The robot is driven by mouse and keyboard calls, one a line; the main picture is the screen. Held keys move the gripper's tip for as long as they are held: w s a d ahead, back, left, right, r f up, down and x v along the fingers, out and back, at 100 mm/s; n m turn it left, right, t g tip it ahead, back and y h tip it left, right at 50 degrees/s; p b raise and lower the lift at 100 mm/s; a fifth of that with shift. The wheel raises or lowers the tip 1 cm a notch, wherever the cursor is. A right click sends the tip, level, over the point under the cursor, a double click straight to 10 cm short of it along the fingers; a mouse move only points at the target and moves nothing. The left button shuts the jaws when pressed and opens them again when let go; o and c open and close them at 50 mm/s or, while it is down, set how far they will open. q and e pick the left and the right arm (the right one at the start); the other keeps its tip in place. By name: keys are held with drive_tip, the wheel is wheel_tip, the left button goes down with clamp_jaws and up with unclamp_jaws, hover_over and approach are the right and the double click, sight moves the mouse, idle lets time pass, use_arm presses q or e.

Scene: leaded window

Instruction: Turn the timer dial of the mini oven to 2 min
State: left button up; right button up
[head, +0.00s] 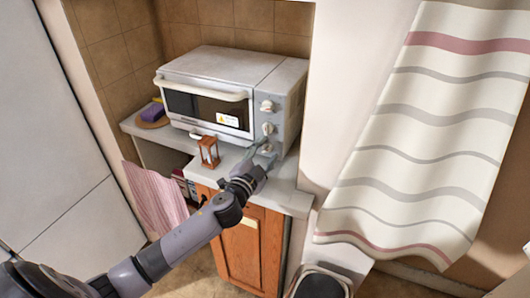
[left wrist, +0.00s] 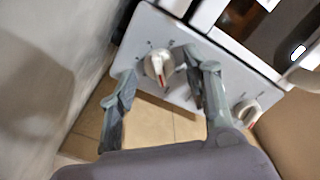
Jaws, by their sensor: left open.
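The white mini oven (head: 215,66) stands on the counter, its door shut. Its right front panel has a column of dials: an upper one (head: 267,105), a middle one (head: 268,128) and a lowest one (head: 266,148). My left gripper (head: 262,155) is open at the lowest dial. In the left wrist view, my left gripper (left wrist: 160,72) has one finger on each side of a white dial (left wrist: 158,66) with a red pointer mark; I cannot tell if they touch it. Another dial (left wrist: 247,110) shows to the right. The dial labels are too small to read. My right gripper is not in view.
A small wooden hourglass (head: 208,152) stands on the counter (head: 290,197), left of my left gripper. A purple and yellow sponge (head: 153,111) lies on a round dish at the left. A pink cloth (head: 158,197) hangs below. A striped curtain (head: 430,130) hangs at the right.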

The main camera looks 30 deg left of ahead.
use_arm(q)
drive_tip(key=shift+c, duration=0.5)
clamp_jaws()
drive_tip(key=shift+m, duration=0.7)
drive_tip(key=shift+o, duration=0.5)
unclamp_jaws()
drive_tip(key=s, duration=1.2)
drive_tip(key=shift+d, duration=0.35)
